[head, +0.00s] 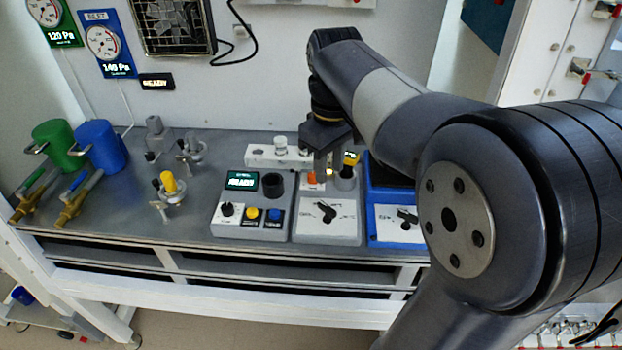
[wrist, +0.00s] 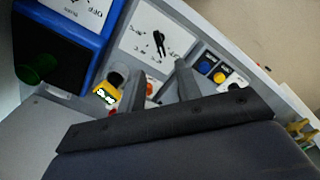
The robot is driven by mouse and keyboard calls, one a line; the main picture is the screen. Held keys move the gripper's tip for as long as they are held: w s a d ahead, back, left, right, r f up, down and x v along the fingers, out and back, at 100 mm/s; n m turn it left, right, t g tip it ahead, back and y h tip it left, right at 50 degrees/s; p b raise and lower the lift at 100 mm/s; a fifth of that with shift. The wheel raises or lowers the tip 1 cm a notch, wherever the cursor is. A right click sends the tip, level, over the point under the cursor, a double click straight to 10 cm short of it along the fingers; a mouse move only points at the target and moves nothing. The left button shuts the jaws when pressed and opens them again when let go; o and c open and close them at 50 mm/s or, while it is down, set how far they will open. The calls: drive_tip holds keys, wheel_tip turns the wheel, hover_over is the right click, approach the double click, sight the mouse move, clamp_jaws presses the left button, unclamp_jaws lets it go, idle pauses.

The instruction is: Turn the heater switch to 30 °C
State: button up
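A grey box has a white dial plate (head: 343,227) with a black switch knob (head: 323,211) near its middle. In the wrist view this knob (wrist: 160,43) shows just beyond my fingertips, its pointer slanting across the plate. A blue box (head: 381,174) to its right has a similar plate and black knob (head: 407,217). The dial lettering is too small to read, so I cannot tell which one is the heater switch. My gripper (head: 330,172) is above the back part of the grey box, pointing down. In the wrist view its two fingers (wrist: 160,68) stand apart with nothing between them.
An orange button (head: 313,180) and a yellow display (head: 351,158) are close by my fingers. A control box (head: 240,213) with a small screen, a yellow button and a blue button stands left. Green (head: 53,142) and blue (head: 99,144) canisters are farther left. The bench front is clear.

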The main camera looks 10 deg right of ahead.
sight(327, 206)
drive_tip(key=f, duration=1)
drive_tip(key=shift+w+f, duration=0.2)
drive_tip(key=shift+f, duration=0.1)
drive_tip(key=shift+c, duration=0.4)
clamp_jaws()
